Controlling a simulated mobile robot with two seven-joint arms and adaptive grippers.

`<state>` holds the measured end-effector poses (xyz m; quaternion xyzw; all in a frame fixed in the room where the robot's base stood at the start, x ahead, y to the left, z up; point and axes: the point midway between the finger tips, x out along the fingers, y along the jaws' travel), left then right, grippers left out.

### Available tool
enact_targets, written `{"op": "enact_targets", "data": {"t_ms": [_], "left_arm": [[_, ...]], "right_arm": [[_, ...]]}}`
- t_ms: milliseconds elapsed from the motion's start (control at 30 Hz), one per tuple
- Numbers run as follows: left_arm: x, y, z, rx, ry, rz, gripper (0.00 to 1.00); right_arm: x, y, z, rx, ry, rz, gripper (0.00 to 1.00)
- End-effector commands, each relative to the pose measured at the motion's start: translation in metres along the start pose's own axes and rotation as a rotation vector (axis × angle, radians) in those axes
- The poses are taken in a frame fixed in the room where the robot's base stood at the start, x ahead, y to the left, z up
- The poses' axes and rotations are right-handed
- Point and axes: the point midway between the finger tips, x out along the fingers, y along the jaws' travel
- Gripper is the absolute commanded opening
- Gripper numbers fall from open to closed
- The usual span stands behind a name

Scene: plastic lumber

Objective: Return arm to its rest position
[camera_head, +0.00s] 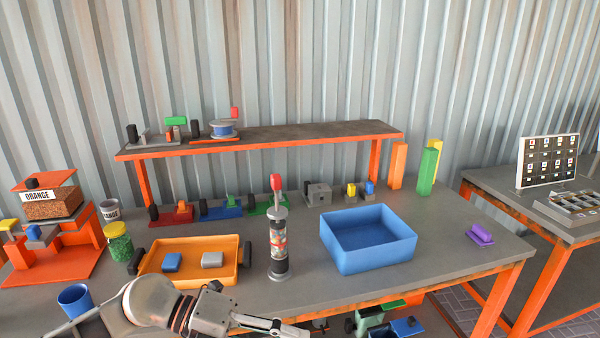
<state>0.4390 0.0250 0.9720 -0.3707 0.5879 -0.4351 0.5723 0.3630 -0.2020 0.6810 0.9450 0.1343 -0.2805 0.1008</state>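My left arm (150,301) comes in from the lower left, low in front of the workbench's near edge. My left gripper (285,328) points right at the bottom of the head view, below the clear cylinder. No object shows in it. Its fingers are seen edge-on and partly cut by the frame, so their opening is unclear. My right arm and gripper are not in view.
On the workbench (460,262) stand an orange tray (190,285) with two blocks, a clear cylinder with a red top (277,245), an empty blue bin (367,255) and a blue cup (75,301) near my arm. Several items sit under the bench.

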Motion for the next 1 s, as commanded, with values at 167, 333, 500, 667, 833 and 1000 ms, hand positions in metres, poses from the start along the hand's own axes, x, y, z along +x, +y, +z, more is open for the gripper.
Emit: {"op": "enact_targets", "data": {"t_ms": [167,333,500,667,833,1000], "left_arm": [[0.020,-0.044,0.003,-0.197,-0.121,-0.380,0.47],[0.003,-0.044,0.033,-0.458,-0.325,-0.664,0.47],[-0.027,0.015,0.058,-0.784,-0.584,-0.849,0.47],[-0.051,0.115,0.050,-1.136,-0.847,-0.917,0.47],[-0.061,0.220,0.002,-1.473,-1.069,-0.893,0.47],[-0.061,0.292,-0.058,-1.722,-1.210,-0.829,0.47]], "right_arm": [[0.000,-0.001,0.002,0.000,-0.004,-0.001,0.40],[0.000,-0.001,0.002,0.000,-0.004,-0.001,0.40],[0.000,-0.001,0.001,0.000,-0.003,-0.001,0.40],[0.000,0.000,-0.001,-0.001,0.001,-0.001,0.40],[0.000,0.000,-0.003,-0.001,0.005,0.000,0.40],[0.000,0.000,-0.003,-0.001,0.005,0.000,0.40]]}}
